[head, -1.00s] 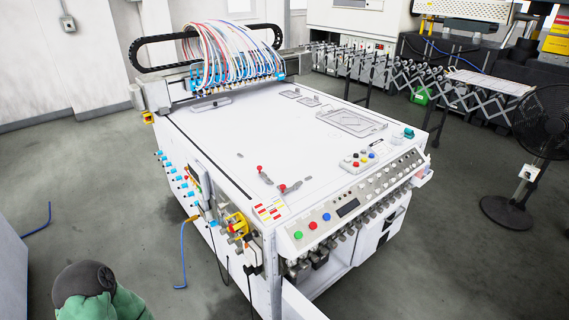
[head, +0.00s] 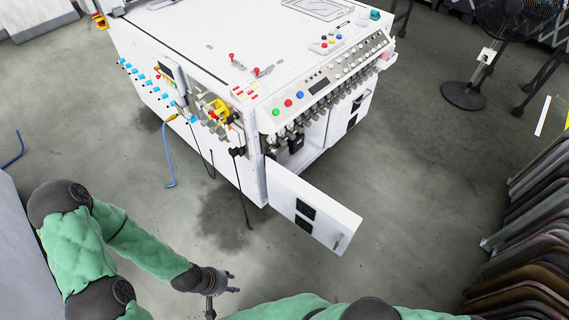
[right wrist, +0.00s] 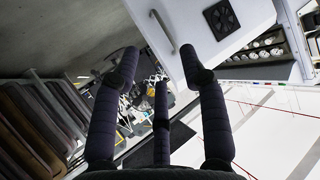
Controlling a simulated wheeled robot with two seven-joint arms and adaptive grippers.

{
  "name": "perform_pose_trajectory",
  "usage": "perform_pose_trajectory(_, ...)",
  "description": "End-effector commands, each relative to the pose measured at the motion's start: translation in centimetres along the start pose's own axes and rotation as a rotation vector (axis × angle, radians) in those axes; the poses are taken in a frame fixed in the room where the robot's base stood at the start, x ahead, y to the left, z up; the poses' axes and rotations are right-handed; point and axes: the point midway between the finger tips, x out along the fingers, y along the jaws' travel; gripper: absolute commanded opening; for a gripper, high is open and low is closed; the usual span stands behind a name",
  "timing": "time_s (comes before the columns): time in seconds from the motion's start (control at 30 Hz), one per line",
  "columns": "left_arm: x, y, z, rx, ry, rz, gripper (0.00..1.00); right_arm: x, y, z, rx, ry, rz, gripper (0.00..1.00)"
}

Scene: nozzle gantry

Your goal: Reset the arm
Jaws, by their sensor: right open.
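The white machine (head: 200,45) fills the upper middle of the head view, with a sloped control panel (head: 330,85) of coloured buttons. Its lower cabinet door (head: 318,212) stands swung open towards me; it also shows at the top of the right wrist view (right wrist: 200,55). My left gripper (head: 225,287), on a green-sleeved arm, is low in the head view, away from the machine. Its dark fingers look spread and empty. My right arm crosses the bottom edge of the head view. My right gripper (right wrist: 160,72) has its three dark fingers apart, with nothing between them.
A row of stacked chairs (head: 530,240) stands at the right, also at the left of the right wrist view (right wrist: 35,125). A black fan (head: 512,30) stands at the upper right. A blue hose (head: 168,155) hangs to the floor. The floor right of the door is clear.

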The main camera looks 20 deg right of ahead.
Motion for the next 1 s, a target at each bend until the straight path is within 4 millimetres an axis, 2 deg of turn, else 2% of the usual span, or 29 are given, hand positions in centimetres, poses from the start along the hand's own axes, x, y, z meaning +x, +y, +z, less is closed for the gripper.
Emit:
perform_pose_trajectory(0.27, -0.3, 0.1, 0.0, 0.000, 0.000, 0.000, 0.40, 1.9, 0.0, 0.3, 0.028, -0.102, -0.118, 0.44)
perform_pose_trajectory(0.57, -0.7, 0.3, 0.0, 0.000, 0.000, 0.000, 0.40, 5.4, -0.9, -0.7, 0.060, -0.321, -0.296, 0.44)
perform_pose_trajectory(0.77, -1.0, 0.4, 0.0, 0.000, 0.000, 0.000, 0.40, 7.4, -2.6, -2.6, 0.066, -0.480, -0.382, 0.44)
perform_pose_trajectory(1.0, -1.4, 0.5, 0.1, 0.000, 0.000, 0.000, 0.40, 8.6, -5.7, -6.0, 0.055, -0.669, -0.445, 0.44)
